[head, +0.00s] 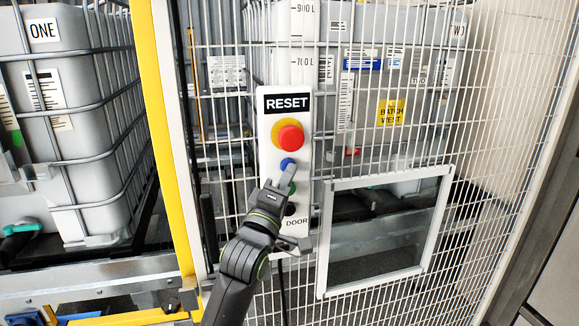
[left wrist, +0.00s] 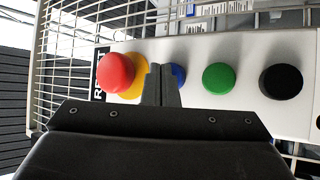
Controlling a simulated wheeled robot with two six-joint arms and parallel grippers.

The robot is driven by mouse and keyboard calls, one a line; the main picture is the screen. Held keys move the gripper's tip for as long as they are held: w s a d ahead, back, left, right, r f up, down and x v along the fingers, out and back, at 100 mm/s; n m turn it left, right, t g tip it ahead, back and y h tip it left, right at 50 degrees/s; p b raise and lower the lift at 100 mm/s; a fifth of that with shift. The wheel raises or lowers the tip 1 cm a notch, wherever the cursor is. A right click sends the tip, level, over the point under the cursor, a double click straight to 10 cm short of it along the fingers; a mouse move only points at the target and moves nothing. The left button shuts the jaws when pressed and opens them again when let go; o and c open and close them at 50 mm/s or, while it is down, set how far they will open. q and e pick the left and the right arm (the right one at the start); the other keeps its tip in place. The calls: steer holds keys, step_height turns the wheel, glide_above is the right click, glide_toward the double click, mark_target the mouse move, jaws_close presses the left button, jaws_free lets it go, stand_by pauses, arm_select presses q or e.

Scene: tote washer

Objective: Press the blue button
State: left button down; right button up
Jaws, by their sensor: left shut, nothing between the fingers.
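The blue button (head: 287,163) sits on a white control panel (head: 265,150) labelled RESET at the top and DOOR at the bottom. It is below a red mushroom button (head: 290,137) on a yellow base. My left gripper (head: 288,174) is shut and empty, its tips at the lower edge of the blue button. In the left wrist view the blue button (left wrist: 178,76) is partly hidden behind the fingers (left wrist: 162,78). I cannot tell whether the tips touch it. A green button (left wrist: 218,78) and a black button (left wrist: 281,82) are on the same panel. My right gripper is not in view.
The panel is mounted on a white wire mesh fence (head: 490,130). A framed window (head: 380,235) is to its lower right. A yellow post (head: 165,140) stands to the left, with a caged tank (head: 60,110) beyond it. Another tank is behind the mesh.

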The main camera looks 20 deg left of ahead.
arm_select(q)
steer(key=shift+w+a, duration=0.1)
steer(key=shift+w, duration=0.05)
stand_by(0.4)
steer(key=shift+s+d+p, duration=0.35)
steer(key=shift+s+p, duration=0.05)
steer(key=shift+s, duration=0.15)
steer(key=shift+d, duration=0.1)
steer(key=s+d, duration=0.2)
steer(key=s, duration=0.1)
steer(key=s+d, duration=0.1)
steer(key=s, duration=0.1)
steer(key=shift+d+b, duration=0.1)
steer(key=shift+b, duration=0.2)
stand_by(0.7)
